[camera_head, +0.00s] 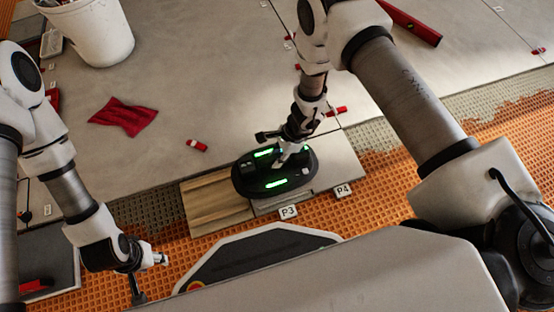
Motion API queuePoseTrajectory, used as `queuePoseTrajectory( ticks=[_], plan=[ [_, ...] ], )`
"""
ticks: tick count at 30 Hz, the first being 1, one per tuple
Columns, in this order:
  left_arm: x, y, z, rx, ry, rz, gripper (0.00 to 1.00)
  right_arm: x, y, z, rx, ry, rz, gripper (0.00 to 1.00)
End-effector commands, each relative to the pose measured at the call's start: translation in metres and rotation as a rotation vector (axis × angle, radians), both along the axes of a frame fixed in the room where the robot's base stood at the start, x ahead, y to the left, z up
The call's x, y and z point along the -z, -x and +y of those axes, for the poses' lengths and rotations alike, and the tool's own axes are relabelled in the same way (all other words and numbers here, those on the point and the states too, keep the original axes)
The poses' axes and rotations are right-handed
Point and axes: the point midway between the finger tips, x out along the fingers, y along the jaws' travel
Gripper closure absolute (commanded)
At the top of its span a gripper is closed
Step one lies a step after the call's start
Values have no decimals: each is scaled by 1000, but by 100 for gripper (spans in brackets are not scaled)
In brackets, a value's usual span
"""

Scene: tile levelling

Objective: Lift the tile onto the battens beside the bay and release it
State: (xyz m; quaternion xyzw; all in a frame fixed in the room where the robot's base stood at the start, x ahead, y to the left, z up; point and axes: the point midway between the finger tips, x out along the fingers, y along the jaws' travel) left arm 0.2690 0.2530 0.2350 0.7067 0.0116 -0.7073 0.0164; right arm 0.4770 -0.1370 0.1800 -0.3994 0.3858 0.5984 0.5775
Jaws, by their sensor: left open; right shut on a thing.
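A black oval suction lifter (262,186) with green lit strips is near the middle of the head view. A grey tile (325,177) shows beneath and to the right of it; the lifter hides much of it, and I cannot tell whether the tile is raised. The wooden battens (213,207) lie just left of the lifter, partly covered by it. My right gripper (294,149) is shut on the lifter, coming down from above. My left gripper (160,260) is open and empty at the lower left, apart from the lifter.
Labels P3 (288,212) and P4 (343,190) stand along the tile's near edge. Orange matting (385,203) lies in front. A red cloth (124,116), a white bucket (92,30) and a red level (412,24) lie on the grey floor behind.

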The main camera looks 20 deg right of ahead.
Motion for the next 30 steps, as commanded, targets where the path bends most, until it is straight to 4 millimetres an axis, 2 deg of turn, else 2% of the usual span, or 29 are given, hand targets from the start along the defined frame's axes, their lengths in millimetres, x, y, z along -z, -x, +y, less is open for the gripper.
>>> queuePoseTrajectory(
  ticks=[1,3,9,30],
  plan=[
    [-13,0,0,0,0,0,53,-19,-1,0,0,-1,-3,100],
    [-19,0,0,0,0,0,53,-31,-1,0,1,-2,-2,100],
    [-29,0,0,0,0,0,53,-53,-1,0,1,-2,-2,100],
    [-63,0,0,0,0,0,53,-93,-1,0,-1,-1,-1,100]
  ],
)
